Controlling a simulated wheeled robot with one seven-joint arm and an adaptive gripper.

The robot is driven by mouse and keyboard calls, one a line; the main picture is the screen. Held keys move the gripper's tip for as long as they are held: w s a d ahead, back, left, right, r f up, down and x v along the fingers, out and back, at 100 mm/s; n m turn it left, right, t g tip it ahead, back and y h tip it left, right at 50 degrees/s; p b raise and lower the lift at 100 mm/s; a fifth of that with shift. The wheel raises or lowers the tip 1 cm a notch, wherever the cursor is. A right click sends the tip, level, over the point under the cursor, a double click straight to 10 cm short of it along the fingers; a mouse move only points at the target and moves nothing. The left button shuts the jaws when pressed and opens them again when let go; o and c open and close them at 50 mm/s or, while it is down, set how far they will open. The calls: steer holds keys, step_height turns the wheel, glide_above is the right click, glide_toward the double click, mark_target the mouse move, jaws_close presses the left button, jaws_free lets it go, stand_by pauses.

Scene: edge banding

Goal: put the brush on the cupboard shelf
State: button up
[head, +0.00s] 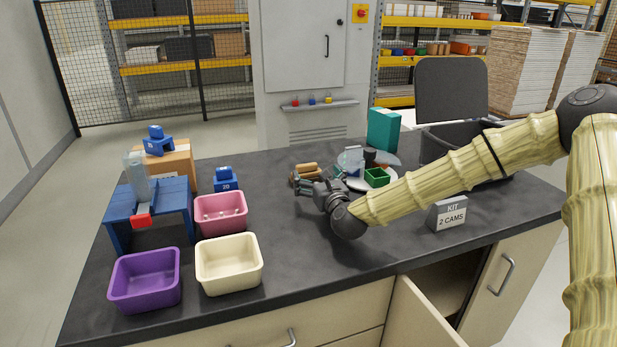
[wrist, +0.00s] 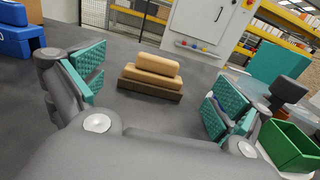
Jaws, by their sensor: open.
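The brush (head: 305,172) looks like a brown wooden block with a lighter tan handle on top. It lies on the dark worktop in the middle, and it also shows in the wrist view (wrist: 151,75). My gripper (head: 306,187) is open, with its teal-padded fingers (wrist: 152,92) on either side of the brush's line and the brush a little beyond them. Nothing is between the pads. The cupboard under the worktop has its door (head: 426,318) swung open at the front right. A dark inside (head: 449,284) shows; the shelf itself is hard to make out.
A round tray (head: 372,183) with a green box (head: 377,177) stands close right of my gripper. Pink (head: 220,213), cream (head: 229,264) and purple (head: 146,280) bins and a blue stand (head: 150,196) are at left. A "KIT 2 CAMS" sign (head: 449,214) stands near the front edge.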

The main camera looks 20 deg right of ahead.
mark_target(308, 167)
steer(key=shift+w+f, duration=0.55)
steer(key=shift+w, duration=0.2)
steer(key=shift+w+a, duration=0.1)
steer(key=shift+w, duration=2.9)
steer(key=c, duration=0.9)
steer(key=shift+c, duration=0.2)
